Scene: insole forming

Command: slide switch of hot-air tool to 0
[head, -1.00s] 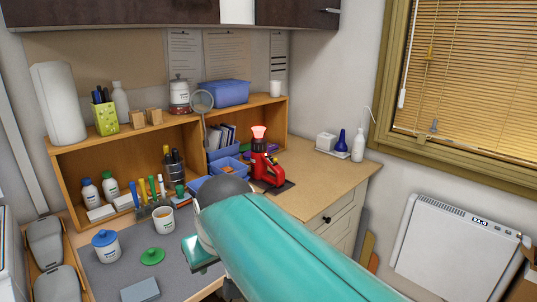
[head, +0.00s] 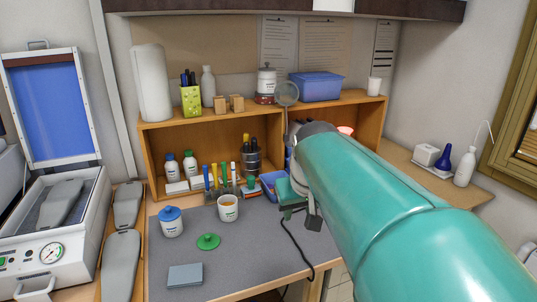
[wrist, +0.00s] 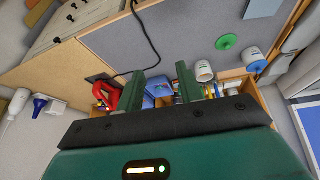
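The red hot-air tool (wrist: 107,96) shows at the left of the wrist view, beyond and beside my left finger. In the head view only its glowing pink nozzle (head: 345,130) shows above my teal arm, which hides the rest. Its switch cannot be made out in either view. My gripper (wrist: 160,82) is open, its two green fingers apart with nothing held between them. In the head view, my gripper (head: 291,193) is partly visible over the back of the bench, to the left of the nozzle.
A grey mat (head: 240,255) covers the bench. A white cup (head: 228,208), blue-lidded jar (head: 171,222) and green lid (head: 208,241) stand left of my gripper. A magnifier (head: 287,94) rises near my arm. A dark cable (head: 298,246) crosses the mat. A press (head: 55,240) stands far left.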

